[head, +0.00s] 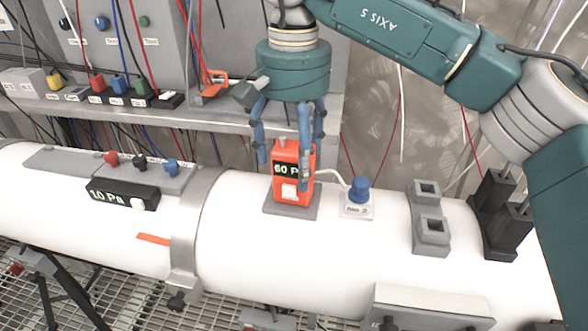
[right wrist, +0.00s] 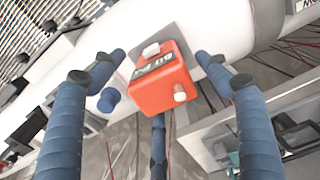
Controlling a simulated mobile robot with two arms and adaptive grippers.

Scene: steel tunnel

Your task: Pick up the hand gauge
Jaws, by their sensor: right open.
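The hand gauge (head: 287,174) is an orange box with a dark "60 Pa" display and a white button on its front. It stands upright on a grey plate (head: 272,209) on top of the white pipe. My right gripper (head: 290,160) is above it, pointing down, with its blue fingers spread around the gauge's upper part. In the right wrist view the gauge (right wrist: 163,88) sits between the open fingers (right wrist: 157,80), with gaps visible at its sides. One finger partly covers the gauge's right edge in the head view. My left gripper is not in view.
A blue knob (head: 359,190) on a small white base stands just right of the gauge. A grey socket block (head: 430,222) and black holders (head: 498,215) are farther right. A black "1.0 Pa" display (head: 122,194) is at left. A shelf (head: 230,112) with cables runs behind.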

